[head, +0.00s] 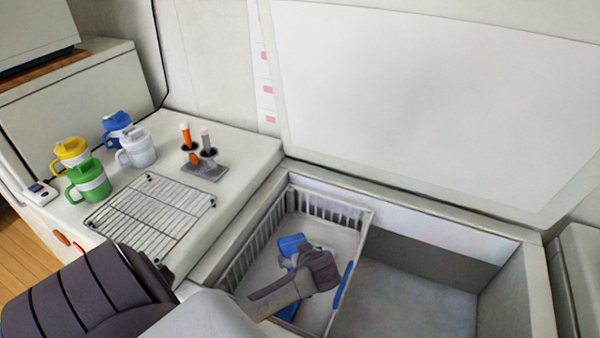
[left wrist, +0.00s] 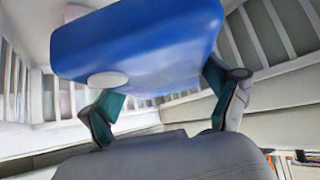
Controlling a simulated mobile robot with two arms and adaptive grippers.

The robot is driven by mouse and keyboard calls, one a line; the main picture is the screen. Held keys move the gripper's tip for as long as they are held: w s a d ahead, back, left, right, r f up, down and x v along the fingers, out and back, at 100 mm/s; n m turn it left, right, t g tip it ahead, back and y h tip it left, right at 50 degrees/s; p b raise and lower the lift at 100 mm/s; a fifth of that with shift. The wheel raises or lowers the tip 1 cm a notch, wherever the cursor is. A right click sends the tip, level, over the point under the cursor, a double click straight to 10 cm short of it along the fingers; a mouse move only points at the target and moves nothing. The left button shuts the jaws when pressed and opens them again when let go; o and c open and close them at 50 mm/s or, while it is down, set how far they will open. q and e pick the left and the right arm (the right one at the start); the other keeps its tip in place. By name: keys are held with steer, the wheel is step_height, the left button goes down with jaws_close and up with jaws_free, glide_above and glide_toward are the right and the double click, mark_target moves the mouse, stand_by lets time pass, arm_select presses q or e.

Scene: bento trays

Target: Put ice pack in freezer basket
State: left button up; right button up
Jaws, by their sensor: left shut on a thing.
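The ice pack (left wrist: 140,42) is a blue slab with a pale round cap, and it fills the upper part of the left wrist view. In the head view part of its blue body (head: 291,244) shows behind my gripper. My left gripper (head: 300,252) is shut on the ice pack, with a finger on each side of it in the left wrist view (left wrist: 165,100). The freezer basket (head: 352,215) is white with slatted walls and a blue handle piece at its right side. The gripper and ice pack are within the basket's outline; whether the pack touches the floor is unclear.
The open freezer (head: 420,290) has bare floor right of the basket. Its raised lid (head: 430,110) stands behind. On the left counter are a wire rack (head: 150,215), several coloured mugs (head: 90,182) and a holder with two upright tools (head: 205,168).

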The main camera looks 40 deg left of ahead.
arm_select(q)
step_height(320, 180, down, 2)
steer(key=shift+f, duration=0.1)
step_height(320, 180, down, 4)
steer(key=shift+f, duration=0.1)
arm_select(e)
steer(key=shift+w+a+f, duration=0.1)
steer(key=shift+w+a, duration=0.4)
steer(key=shift+a, duration=0.1)
steer(key=shift+f, duration=0.1)
arm_select(q)
steer(key=shift+f+b, duration=0.2)
steer(key=shift+b, duration=0.15)
steer(key=o, duration=1.3)
arm_select(e)
steer(key=shift+d, duration=0.3)
arm_select(q)
steer(key=shift+r, duration=0.1)
arm_select(e)
steer(key=shift+d, duration=0.1)
